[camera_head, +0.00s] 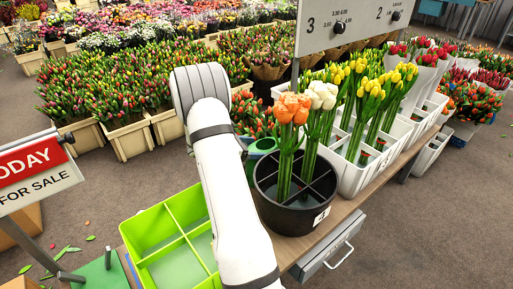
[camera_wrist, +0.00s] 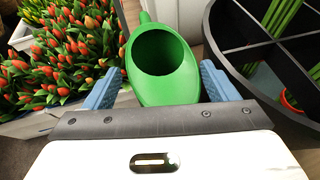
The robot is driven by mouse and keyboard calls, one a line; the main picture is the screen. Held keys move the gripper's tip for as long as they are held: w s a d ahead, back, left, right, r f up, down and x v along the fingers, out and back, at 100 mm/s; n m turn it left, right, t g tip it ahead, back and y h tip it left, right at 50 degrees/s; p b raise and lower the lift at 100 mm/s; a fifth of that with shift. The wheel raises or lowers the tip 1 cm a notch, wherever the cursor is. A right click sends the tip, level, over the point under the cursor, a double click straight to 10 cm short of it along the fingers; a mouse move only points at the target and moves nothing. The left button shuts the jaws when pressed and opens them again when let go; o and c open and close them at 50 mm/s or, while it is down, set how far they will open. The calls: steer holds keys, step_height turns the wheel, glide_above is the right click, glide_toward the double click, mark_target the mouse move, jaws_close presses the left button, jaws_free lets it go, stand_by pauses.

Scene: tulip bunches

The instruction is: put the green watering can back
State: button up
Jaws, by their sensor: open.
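The green watering can (camera_wrist: 172,90) stands between the two blue fingers of my gripper (camera_wrist: 160,72) in the wrist view, its round opening facing the camera and a narrow green part sticking out at the top left. My gripper is open, with a finger on each side of the can; I cannot tell whether either finger touches it. In the head view a small part of the can (camera_head: 263,146) shows just right of my arm, behind the black bucket (camera_head: 275,212). My arm hides the rest of the can and my gripper there.
The black divided bucket holds orange and white tulips on the wooden bench (camera_head: 336,217). White crates (camera_head: 352,178) with yellow tulips stand to its right. A lime green divided crate (camera_head: 150,225) is at left. Red tulips (camera_wrist: 62,50) are close by in the wrist view.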

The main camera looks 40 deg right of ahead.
steer(key=p+v, duration=0.2)
steer(key=v, duration=0.8)
steer(key=s+a+r+m+t+y, duration=0.1)
steer(key=s+a+r+m+y, duration=0.2)
steer(key=s+a, duration=0.4)
steer(key=s+a+r+m+t+y, duration=0.2)
steer(key=s+a+r+m+y, duration=0.2)
steer(key=a, duration=0.9)
steer(key=s+a+r+m+t+y, duration=0.2)
steer(key=s+a+r+m+y, duration=0.2)
steer(key=s+a+m, duration=0.3)
steer(key=s+a+y, duration=0.1)
steer(key=s+a, duration=0.2)
steer(key=shift+a+y, duration=0.3)
steer(key=shift+y, duration=0.1)
steer(key=shift+s, duration=0.1)
step_height(320, 180, up, 25)
steer(key=t+p, duration=0.1)
steer(key=p, duration=2.2)
steer(key=shift+r+t, duration=0.25)
steer(key=shift+t, duration=0.15)
